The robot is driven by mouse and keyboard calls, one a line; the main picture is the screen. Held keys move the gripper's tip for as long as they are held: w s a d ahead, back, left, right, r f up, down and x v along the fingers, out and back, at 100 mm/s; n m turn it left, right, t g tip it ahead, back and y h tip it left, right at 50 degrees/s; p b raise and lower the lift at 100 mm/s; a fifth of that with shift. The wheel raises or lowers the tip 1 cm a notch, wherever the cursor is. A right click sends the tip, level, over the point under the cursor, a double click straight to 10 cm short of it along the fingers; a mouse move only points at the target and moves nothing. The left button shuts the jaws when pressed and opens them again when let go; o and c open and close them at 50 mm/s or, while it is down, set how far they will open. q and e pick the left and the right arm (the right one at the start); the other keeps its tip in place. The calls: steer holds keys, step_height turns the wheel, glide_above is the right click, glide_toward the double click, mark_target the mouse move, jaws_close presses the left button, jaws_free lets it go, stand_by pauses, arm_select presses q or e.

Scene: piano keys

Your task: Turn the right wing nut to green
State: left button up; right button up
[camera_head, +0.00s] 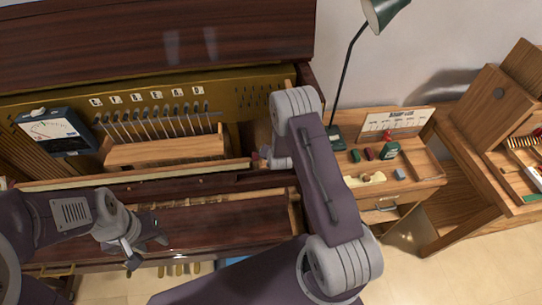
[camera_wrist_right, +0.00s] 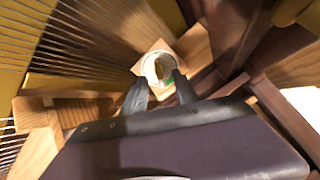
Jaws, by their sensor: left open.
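The right wing nut (camera_wrist_right: 159,69) shows small and brownish in the right wrist view, inside a round white dial on a wooden block. A green patch shows at the dial's lower right, beside a fingertip. My right gripper (camera_wrist_right: 160,87) points at the dial with its dark fingers apart, one on each side of its lower part. I cannot tell whether the fingers touch the nut. In the head view the right arm hides the nut and most of that gripper. My left gripper (camera_head: 146,250) is open and empty over the front of the piano.
The open piano (camera_head: 150,100) holds a row of hammers (camera_head: 160,120) and a meter (camera_head: 54,130) at its left. Wooden walls and strings crowd the right gripper. A side table (camera_head: 410,178) with a green lamp (camera_head: 381,12) and small parts stands to the right.

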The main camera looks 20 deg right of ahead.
steer(key=shift+b+x, duration=1.45)
steer(key=shift+x, duration=0.65)
steer(key=shift+s+r, duration=0.1)
steer(key=shift+s+a+r+p, duration=0.1)
steer(key=shift+s+r+p, duration=0.3)
steer(key=shift+p, duration=0.25)
jaws_close()
steer(key=shift+r+n+p, duration=0.1)
steer(key=shift+n+p, duration=0.2)
steer(key=shift+n, duration=0.2)
